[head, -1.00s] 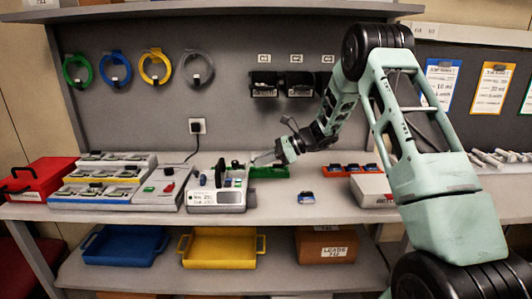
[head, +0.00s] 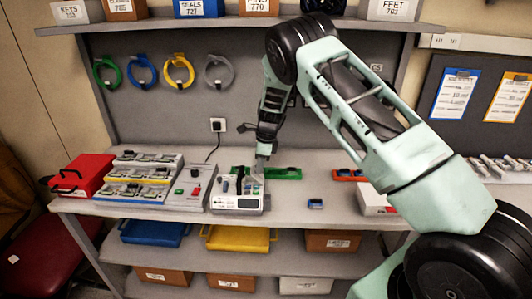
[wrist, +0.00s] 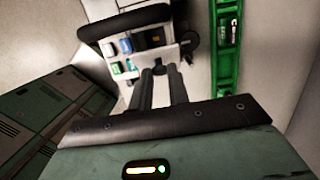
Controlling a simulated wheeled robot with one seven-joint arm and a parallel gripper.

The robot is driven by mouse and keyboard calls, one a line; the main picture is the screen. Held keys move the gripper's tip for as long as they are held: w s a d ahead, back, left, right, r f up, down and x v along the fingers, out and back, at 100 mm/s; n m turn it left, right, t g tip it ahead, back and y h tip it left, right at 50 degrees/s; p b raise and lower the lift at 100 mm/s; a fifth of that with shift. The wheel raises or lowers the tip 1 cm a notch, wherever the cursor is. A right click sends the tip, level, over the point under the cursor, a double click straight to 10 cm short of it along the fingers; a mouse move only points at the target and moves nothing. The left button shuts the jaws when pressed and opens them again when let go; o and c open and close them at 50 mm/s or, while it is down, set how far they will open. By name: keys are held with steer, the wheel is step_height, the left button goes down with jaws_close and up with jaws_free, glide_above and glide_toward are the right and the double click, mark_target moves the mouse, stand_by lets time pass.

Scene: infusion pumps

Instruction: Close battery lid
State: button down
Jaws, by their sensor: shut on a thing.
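The white infusion pump (head: 236,204) lies on the bench with its upper side open. In the wrist view its pale body (wrist: 150,58) shows small blue and green parts in an open bay, and a dark handle bar (wrist: 125,20) beyond. My gripper (head: 260,168) points down at the pump's back right part. In the wrist view its two dark fingers (wrist: 164,74) reach to the pale edge beside the bay and are shut on what looks like the battery lid. The lid itself is small and mostly hidden by the fingers.
A green tray (head: 284,174) lies just right of the pump, close to my gripper. A small blue and black block (head: 315,204) is on the bare bench to the right. A charger unit (head: 190,188) stands left. An orange tray (head: 348,175) is farther right.

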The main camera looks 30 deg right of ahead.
steer(key=shift+w+a+f+g+h, duration=0.2)
steer(key=shift+w+a+g+h, duration=0.2)
steer(key=shift+a+g+h, duration=0.35)
steer(key=shift+w+a+f+g+h+b, duration=0.3)
steer(key=shift+f+h+b, duration=0.15)
steer(key=shift+h, duration=0.3)
steer(key=shift+w+a+f+g+h+b, duration=0.2)
steer(key=shift+a+f+g+h+b, duration=0.25)
steer(key=shift+h+b, duration=0.55)
steer(key=shift+w+a+g+b, duration=0.15)
steer(key=shift+g+b, duration=0.25)
steer(key=shift+b, duration=0.45)
steer(key=shift+h, duration=0.3)
steer(key=c, duration=1.3)
jaws_free()
steer(key=shift+r, duration=0.15)
